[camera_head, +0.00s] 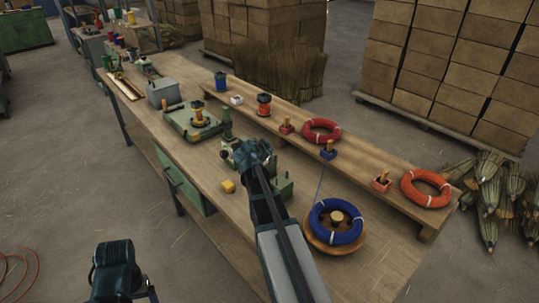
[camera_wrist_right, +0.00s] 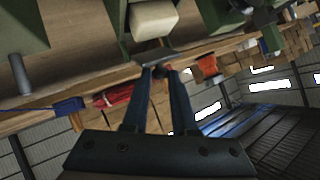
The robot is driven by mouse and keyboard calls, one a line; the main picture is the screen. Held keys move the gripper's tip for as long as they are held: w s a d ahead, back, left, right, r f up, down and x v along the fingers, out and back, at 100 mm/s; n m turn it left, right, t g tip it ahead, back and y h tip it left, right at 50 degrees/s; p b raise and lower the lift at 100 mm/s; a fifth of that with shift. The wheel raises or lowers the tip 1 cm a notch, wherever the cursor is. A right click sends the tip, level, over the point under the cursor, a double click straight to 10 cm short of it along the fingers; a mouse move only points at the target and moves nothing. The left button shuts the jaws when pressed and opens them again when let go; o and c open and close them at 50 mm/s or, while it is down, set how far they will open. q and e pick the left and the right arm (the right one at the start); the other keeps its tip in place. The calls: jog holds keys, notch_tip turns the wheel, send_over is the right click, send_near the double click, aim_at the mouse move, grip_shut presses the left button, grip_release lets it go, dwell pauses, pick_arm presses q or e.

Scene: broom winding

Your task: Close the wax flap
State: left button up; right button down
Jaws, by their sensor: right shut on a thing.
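A thin grey metal plate, seemingly the wax flap (camera_wrist_right: 155,54), lies right at the fingertips, below a cream block (camera_wrist_right: 153,19) held between green machine parts. I cannot tell how far the flap stands open. In the head view my right arm reaches to the green machine (camera_head: 283,187) at the middle of the bench; its wrist hides the fingers and the flap. Part of my left arm shows at the lower left; its gripper is out of view.
On the bench (camera_head: 385,262) a blue coil (camera_head: 336,222) sits on a wooden disc right of my arm. A yellow block (camera_head: 228,186) lies left of it. A raised shelf behind holds a red coil (camera_head: 321,131) and an orange coil (camera_head: 426,188).

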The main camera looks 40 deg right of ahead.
jog(key=f+h+b, duration=0.1)
jog(key=b, duration=0.2)
jog(key=a+f+n+t+h+b, duration=0.1)
jog(key=h+b, duration=0.1)
jog(key=b, duration=0.2)
jog(key=a+n+t+h+b, duration=0.1)
jog(key=h+b, duration=0.1)
jog(key=b, duration=0.1)
jog(key=shift+s+f+b, duration=0.1)
jog(key=shift+f+b, duration=0.3)
jog(key=shift+a+r+n+h+b, duration=0.1)
jog(key=shift+n+h+b, duration=0.2)
jog(key=shift+b, duration=0.5)
jog(key=c, duration=0.7)
grip_release()
jog(key=v, duration=1.3)
jog(key=shift+s+a+f, duration=0.25)
jog(key=shift+s+a, duration=0.05)
